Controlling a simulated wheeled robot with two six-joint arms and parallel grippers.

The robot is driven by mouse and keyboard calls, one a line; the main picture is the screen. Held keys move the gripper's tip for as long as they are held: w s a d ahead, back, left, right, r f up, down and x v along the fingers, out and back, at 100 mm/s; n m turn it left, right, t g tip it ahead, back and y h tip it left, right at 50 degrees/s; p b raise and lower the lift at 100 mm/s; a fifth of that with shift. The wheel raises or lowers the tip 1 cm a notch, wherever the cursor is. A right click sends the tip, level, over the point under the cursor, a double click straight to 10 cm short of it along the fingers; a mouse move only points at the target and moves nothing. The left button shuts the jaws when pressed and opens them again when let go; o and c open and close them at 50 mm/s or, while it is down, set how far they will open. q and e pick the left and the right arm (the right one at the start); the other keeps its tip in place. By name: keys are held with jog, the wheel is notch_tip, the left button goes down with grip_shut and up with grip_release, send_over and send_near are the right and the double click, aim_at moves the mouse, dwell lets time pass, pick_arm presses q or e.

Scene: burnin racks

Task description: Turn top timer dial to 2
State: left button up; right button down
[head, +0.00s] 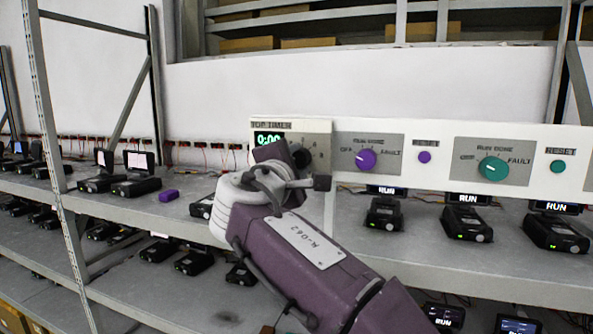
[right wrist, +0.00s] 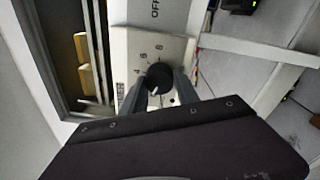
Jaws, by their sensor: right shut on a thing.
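The top timer panel (head: 318,150) is a white box with a green digital display (head: 268,138) that seems to read 0:00, partly covered by my arm. Its dial (right wrist: 159,78) is a round black knob with a white mark, which points to the lower left in the right wrist view. The numbers 4, 6 and 8 show around it; a 2 is hidden or unreadable. My right gripper (right wrist: 161,90) is shut on the dial, one finger on each side. In the head view my right wrist hides most of the dial. My left gripper is not in view.
To the right on the same white strip are a purple knob (head: 366,160) and a green knob (head: 493,168). Black devices with RUN screens (head: 467,222) stand on the shelf below.

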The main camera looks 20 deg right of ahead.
jog(key=m+b, duration=0.2)
jog(key=m, duration=0.1)
jog(key=shift+f, duration=0.15)
jog(key=shift+m+h+b, duration=0.3)
jog(key=shift+m+b, duration=0.25)
jog(key=shift+m, duration=0.65)
jog(key=c, duration=0.9)
grip_release()
